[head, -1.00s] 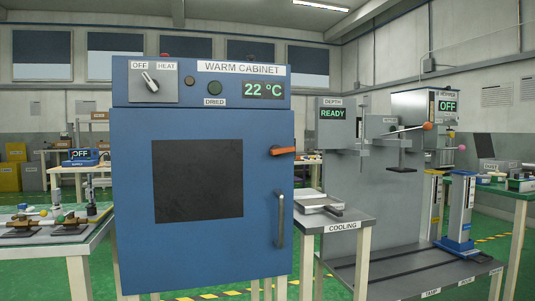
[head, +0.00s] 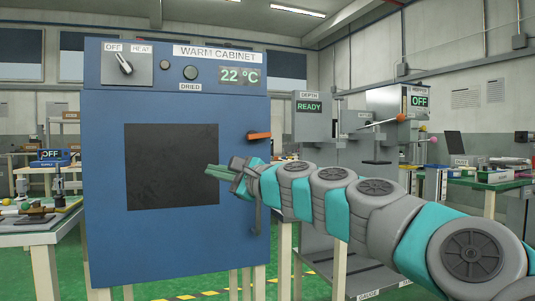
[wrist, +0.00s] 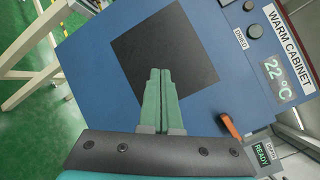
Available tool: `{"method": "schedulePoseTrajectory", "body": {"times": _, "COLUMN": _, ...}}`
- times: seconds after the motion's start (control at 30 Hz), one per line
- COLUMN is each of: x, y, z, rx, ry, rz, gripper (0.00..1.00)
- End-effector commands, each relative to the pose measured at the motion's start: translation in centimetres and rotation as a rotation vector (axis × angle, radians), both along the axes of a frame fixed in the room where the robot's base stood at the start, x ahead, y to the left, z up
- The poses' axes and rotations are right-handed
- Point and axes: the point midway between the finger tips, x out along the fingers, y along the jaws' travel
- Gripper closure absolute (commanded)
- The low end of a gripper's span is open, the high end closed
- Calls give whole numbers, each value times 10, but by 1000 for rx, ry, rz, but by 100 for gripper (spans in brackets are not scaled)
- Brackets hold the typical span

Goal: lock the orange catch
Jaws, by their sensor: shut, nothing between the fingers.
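The orange catch (head: 259,135) is a short lever at the right edge of the blue warm cabinet's door (head: 100,190). It lies about horizontal in the head view. In the wrist view the catch (wrist: 229,125) shows to the right of my fingers. My gripper (head: 209,171) is in front of the door, left of and below the catch and apart from it. Its green fingers (wrist: 159,72) are together with nothing between them, over the dark window in the wrist view. The door looks closed. My arm hides most of the door handle.
The cabinet's top panel has a knob (head: 124,63) and a display (head: 241,76) reading 22 °C. A bench with small parts (head: 38,215) stands at the left. Grey stations, one with a READY display (head: 308,107), stand at the right behind my arm.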

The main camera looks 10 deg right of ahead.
Motion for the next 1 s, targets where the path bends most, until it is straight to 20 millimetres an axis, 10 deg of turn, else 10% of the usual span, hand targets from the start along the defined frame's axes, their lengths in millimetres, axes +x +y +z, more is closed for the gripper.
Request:
{"method": "schedulePoseTrajectory", "body": {"times": 0.2, "x": 89, "y": -108, "z": 9, "rx": 507, "ry": 134, "rz": -209, "gripper": 100}}
{"method": "schedulePoseTrajectory", "body": {"times": 0.4, "x": 126, "y": -172, "z": -7, "rx": 758, "ry": 202, "rz": -318, "gripper": 100}}
{"method": "schedulePoseTrajectory", "body": {"times": 1.0, "x": 137, "y": -187, "z": -10, "rx": 812, "ry": 215, "rz": -345, "gripper": 100}}
